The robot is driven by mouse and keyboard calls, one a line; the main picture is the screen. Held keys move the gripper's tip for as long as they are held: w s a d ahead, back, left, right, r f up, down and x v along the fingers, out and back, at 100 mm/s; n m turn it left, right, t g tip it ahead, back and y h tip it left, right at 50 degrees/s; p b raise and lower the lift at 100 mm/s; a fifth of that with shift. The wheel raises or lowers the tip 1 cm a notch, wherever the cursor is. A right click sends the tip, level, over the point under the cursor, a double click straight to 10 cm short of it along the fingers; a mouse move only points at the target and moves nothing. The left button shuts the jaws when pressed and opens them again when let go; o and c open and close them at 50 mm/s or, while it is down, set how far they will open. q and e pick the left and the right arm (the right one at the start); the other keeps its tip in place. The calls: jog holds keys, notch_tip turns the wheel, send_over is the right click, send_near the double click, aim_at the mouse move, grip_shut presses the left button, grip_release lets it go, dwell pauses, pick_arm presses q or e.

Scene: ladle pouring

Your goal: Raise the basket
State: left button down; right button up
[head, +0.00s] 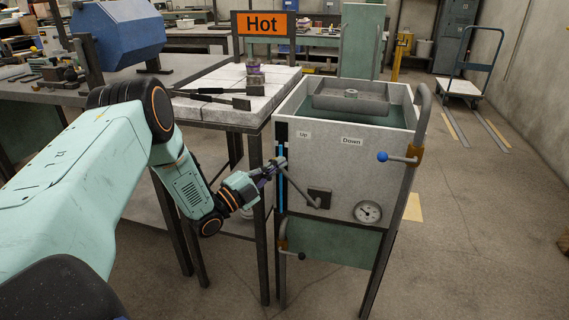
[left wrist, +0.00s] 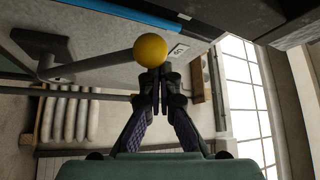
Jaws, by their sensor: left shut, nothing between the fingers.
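The grey basket (head: 335,104) sits inside the open top of the white tank (head: 318,165), with its rim showing above greenish liquid. The front panel has "Up" (head: 304,134) and "Down" (head: 352,141) labels. A grey lever (head: 304,193) slants from a dark block up and left, toward the "Up" side. Its yellow ball knob (left wrist: 150,48) is clear in the left wrist view. My left gripper (head: 279,163) is at the lever's upper end, fingers shut and empty. In the left wrist view the fingertips (left wrist: 160,75) are right at the ball; contact is unclear.
A blue-knobbed handle (head: 383,157) is on the tank's right, and a gauge (head: 367,212) is low on its front. A lower handle (head: 297,255) sticks out beneath. The brick-topped "Hot" table (head: 222,112) stands close on the left.

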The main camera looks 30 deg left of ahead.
pick_arm(q)
jog(key=shift+s+a+f, duration=0.25)
jog(key=shift+a+f, duration=0.25)
pick_arm(e)
jog(key=shift+w+d, duration=0.15)
pick_arm(q)
jog(key=shift+a+f, duration=0.1)
